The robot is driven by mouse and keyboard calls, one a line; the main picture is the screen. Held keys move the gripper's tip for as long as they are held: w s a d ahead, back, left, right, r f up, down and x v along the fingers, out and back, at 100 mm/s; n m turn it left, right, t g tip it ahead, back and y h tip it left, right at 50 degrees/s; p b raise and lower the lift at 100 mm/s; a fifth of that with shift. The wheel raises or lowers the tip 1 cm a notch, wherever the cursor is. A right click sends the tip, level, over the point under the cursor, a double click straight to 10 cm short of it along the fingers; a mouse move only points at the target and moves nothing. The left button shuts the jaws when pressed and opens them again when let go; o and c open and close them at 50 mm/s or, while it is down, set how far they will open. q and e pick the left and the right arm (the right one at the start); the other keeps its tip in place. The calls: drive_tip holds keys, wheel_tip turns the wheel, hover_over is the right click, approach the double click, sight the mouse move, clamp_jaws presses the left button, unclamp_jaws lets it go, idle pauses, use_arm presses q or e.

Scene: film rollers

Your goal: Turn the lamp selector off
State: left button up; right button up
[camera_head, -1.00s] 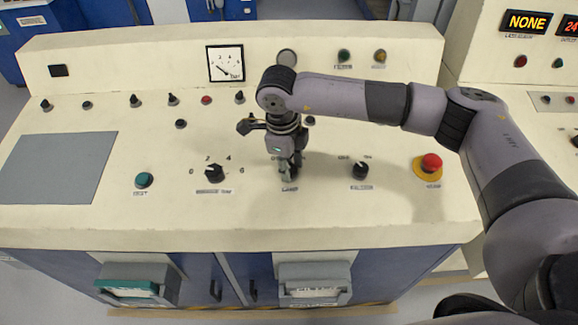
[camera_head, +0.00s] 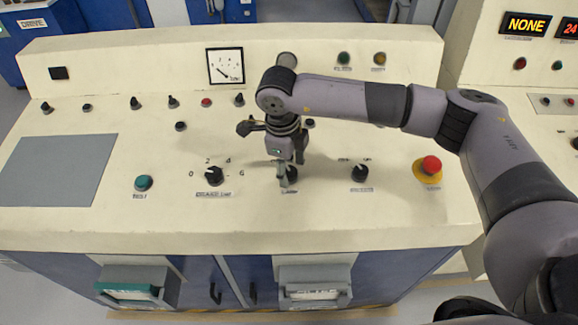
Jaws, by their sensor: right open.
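The lamp selector (camera_head: 292,175) is a small black knob on the cream console (camera_head: 110,220), right of the knob with the numbered scale. It is mostly hidden behind my right gripper. My right gripper (camera_head: 286,181) points down over the selector with its fingers at the knob. It is open; I cannot tell whether its fingers touch the knob. The selector's pointer direction is hidden. My left gripper is not in view.
A numbered black knob (camera_head: 214,175) and green button (camera_head: 143,183) lie to the left. Another black selector (camera_head: 360,173) and a red emergency button (camera_head: 431,164) lie to the right. A gauge (camera_head: 226,66) stands on the back panel. A row of small knobs runs along the back.

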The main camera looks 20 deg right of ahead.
wheel_tip(320, 180, up, 12)
drive_tip(key=a, duration=0.1)
drive_tip(key=shift+s+f, duration=0.15)
drive_tip(key=shift+a+f, duration=0.1)
idle(0.5)
